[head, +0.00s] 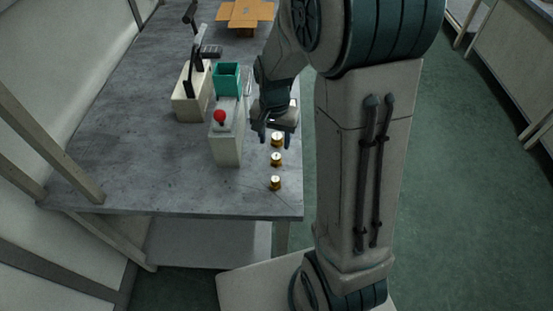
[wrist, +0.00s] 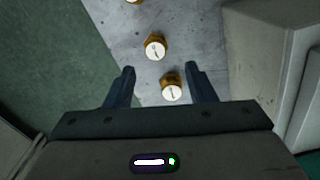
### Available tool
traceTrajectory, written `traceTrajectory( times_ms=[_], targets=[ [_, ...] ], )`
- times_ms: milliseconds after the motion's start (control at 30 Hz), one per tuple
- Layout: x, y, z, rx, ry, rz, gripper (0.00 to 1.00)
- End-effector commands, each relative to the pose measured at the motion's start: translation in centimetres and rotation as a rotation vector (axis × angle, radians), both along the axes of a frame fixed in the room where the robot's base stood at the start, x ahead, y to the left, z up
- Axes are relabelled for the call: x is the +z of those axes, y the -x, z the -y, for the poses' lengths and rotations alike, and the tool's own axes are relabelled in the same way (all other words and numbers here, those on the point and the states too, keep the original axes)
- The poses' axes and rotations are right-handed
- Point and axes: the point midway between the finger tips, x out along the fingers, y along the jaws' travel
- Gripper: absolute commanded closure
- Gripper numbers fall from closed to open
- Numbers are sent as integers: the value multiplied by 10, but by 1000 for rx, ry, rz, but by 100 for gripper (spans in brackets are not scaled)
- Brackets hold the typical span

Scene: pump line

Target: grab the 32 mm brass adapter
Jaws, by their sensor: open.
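Three brass adapters stand in a row near the table's right edge in the head view: a far one (head: 277,139), a middle one (head: 276,159) and a near one (head: 275,183). Their tops are white with dark marks too small to read, so I cannot tell which is 32 mm. My gripper (head: 276,132) is open and empty over the far end of the row. In the wrist view, one adapter (wrist: 171,87) shows between the open fingers (wrist: 160,69). Another adapter (wrist: 155,46) shows just beyond the fingertips, and a third (wrist: 134,1) is cut off at the top edge.
A pale box with a red knob (head: 220,116) stands left of the adapters; its side (wrist: 275,50) is close in the wrist view. Behind are a teal bin (head: 227,78), a lever press (head: 190,95) and a cardboard box (head: 245,14). The table's (head: 140,160) front left is clear.

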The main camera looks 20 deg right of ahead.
Motion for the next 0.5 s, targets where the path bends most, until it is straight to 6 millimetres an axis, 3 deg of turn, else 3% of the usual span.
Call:
traceTrajectory(
  times_ms=[167,500],
  targets=[
    [-11,1,0,0,0,0,50],
    [-55,7,3,1,0,-1,50]
  ],
)
